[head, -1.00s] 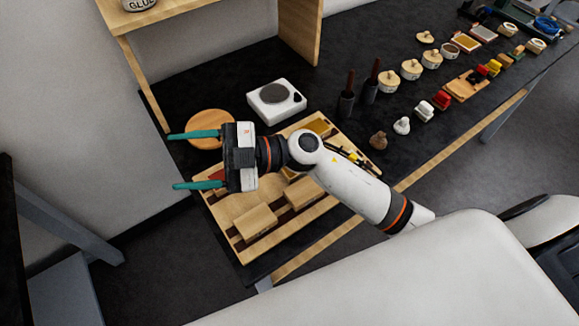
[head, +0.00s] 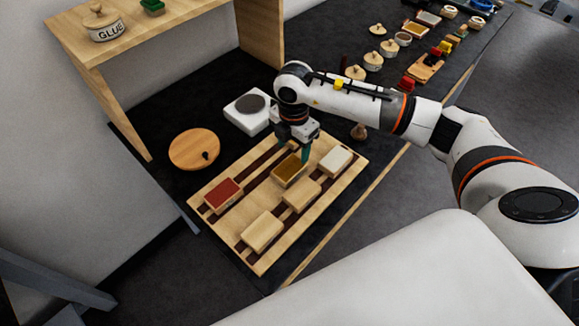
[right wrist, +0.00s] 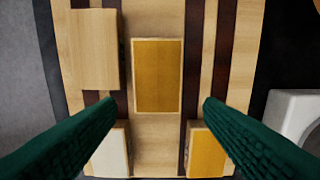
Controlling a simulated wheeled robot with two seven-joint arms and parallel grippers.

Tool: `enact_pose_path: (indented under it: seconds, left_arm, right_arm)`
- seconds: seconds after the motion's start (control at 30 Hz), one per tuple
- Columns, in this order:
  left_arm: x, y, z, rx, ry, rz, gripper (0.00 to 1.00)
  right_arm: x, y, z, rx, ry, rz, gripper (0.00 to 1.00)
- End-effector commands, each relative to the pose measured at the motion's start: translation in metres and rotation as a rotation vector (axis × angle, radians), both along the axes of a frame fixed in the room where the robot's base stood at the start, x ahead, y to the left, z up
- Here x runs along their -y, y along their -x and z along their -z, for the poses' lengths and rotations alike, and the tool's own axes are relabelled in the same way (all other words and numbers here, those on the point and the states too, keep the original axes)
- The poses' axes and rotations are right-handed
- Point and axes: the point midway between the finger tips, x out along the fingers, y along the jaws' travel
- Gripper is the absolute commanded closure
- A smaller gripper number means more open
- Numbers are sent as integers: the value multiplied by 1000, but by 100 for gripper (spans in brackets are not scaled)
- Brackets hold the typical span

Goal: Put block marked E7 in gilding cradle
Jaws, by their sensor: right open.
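A wooden board (head: 240,215) with dark strips carries several blocks. One block with a gold-brown top (head: 289,171) sits near its middle; it also shows in the right wrist view (right wrist: 158,75). My right gripper (head: 292,148) is open and empty, pointing down above this block. In the right wrist view its green fingers (right wrist: 158,101) are spread to either side of the block's near end, apart from it. I cannot read an E7 mark on any block. I cannot tell which part is the gilding cradle. My left gripper is not in view.
A red-topped block (head: 223,195), two plain blocks (head: 262,231) (head: 301,195) and a white-topped block (head: 335,160) are on the board. A yellow-topped block (right wrist: 207,152) shows in the wrist view. A round wooden lid (head: 193,148) and white device (head: 240,112) stand behind.

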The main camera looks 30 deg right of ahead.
Motion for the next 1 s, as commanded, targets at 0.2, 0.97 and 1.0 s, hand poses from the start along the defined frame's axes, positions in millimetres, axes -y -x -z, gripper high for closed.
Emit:
enact_pose_path:
  seconds: [0.2,0.97,1.0]
  left_arm:
    - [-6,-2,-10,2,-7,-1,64]
    - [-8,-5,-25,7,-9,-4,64]
    - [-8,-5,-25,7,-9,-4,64]
  right_arm:
    - [0,2,15,-3,-1,0,38]
    - [2,3,59,1,-3,-2,69]
    - [2,2,59,1,-3,-2,76]
